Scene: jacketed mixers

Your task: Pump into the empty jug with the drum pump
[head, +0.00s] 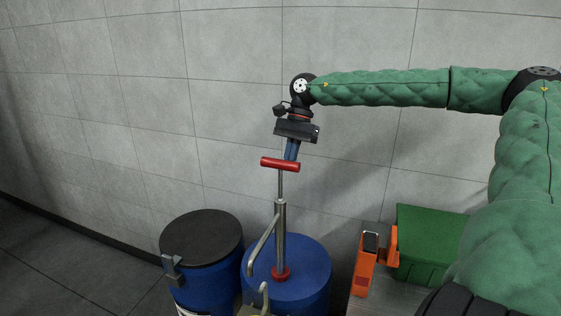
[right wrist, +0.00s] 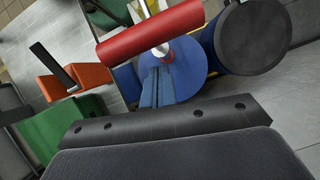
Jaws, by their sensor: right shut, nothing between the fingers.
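The drum pump (head: 280,225) stands upright on a blue drum (head: 308,272). Its red T-handle (head: 280,164) is raised on a thin bare rod. The handle also shows large in the right wrist view (right wrist: 150,33). My right gripper (head: 291,157) points down just above the handle, with its blue fingers shut and empty. In the right wrist view the fingers (right wrist: 158,85) show just short of the handle; I cannot tell whether they touch it. My left gripper is out of view.
A blue drum with a black lid (head: 201,238) stands left of the pump drum. An orange holder (head: 366,270) and a green bin (head: 430,243) stand to the right. A tiled wall is close behind. Open floor lies at the left.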

